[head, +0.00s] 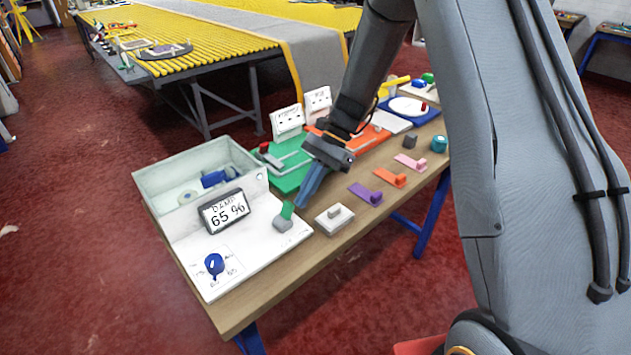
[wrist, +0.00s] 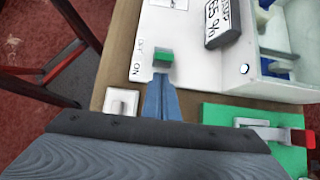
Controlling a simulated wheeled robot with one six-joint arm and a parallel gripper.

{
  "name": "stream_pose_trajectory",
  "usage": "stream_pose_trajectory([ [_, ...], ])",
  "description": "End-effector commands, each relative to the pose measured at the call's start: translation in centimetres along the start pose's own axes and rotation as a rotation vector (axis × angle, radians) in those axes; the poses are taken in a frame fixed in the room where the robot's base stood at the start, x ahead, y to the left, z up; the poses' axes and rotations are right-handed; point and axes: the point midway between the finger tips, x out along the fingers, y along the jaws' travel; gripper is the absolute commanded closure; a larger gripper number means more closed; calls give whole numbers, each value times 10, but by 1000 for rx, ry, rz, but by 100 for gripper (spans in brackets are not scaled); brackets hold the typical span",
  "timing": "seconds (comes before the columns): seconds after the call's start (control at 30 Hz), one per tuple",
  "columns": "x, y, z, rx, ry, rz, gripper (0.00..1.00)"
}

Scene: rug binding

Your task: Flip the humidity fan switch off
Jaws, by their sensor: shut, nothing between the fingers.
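The switch with a green lever (head: 287,210) and a grey base (head: 283,223) sits on the white board (head: 255,252). The display (head: 225,210) on the board reads "DAMP 65 %".
A blue knob (head: 214,264) sits at the board's front. A clear bin (head: 200,170) stands behind the display. A white block with a raised top (head: 334,217) lies right of the board, near purple (head: 366,194) and orange (head: 390,177) pieces. A green tray (head: 290,175) lies behind my gripper.

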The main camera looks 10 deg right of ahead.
Motion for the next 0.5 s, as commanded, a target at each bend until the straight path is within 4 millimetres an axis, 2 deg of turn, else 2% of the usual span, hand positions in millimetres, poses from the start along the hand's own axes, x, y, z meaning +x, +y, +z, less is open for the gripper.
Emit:
stream_pose_trajectory([
  [0.13, 2, 0, 12, 1, 0, -1, 100],
  [0.5, 4, 0, 14, 1, 0, -1, 100],
])
